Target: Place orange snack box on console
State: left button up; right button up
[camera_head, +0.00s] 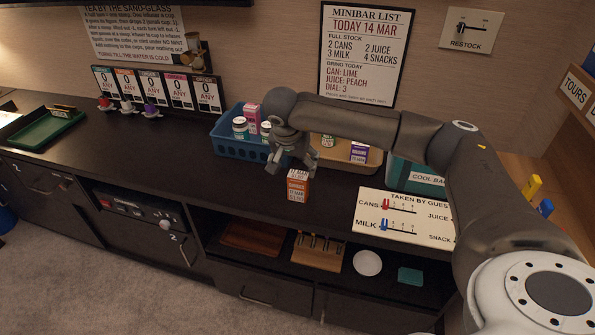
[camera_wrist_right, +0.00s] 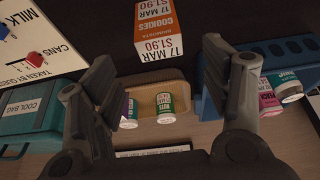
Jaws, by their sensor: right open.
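The orange snack box (camera_head: 298,186), with white price labels, stands upright on the dark console top (camera_head: 330,192) near its front edge. In the right wrist view the box (camera_wrist_right: 157,30) reads "COOKIES" and lies ahead of the fingers, between their lines. My right gripper (camera_head: 290,163) is open, just behind and above the box in the head view. In the wrist view the gripper (camera_wrist_right: 160,56) has its fingers wide apart with nothing held between them. My left gripper is in neither view.
A blue basket (camera_head: 236,148) with jars and a carton is left of the gripper. A tan tray (camera_head: 338,153) holds a purple box (camera_head: 359,152) and a jar. A teal cool bag (camera_head: 418,178) and white tally board (camera_head: 403,216) are right.

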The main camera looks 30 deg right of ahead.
jog(key=shift+s+a+r, duration=0.1)
jog(key=shift+r, duration=0.2)
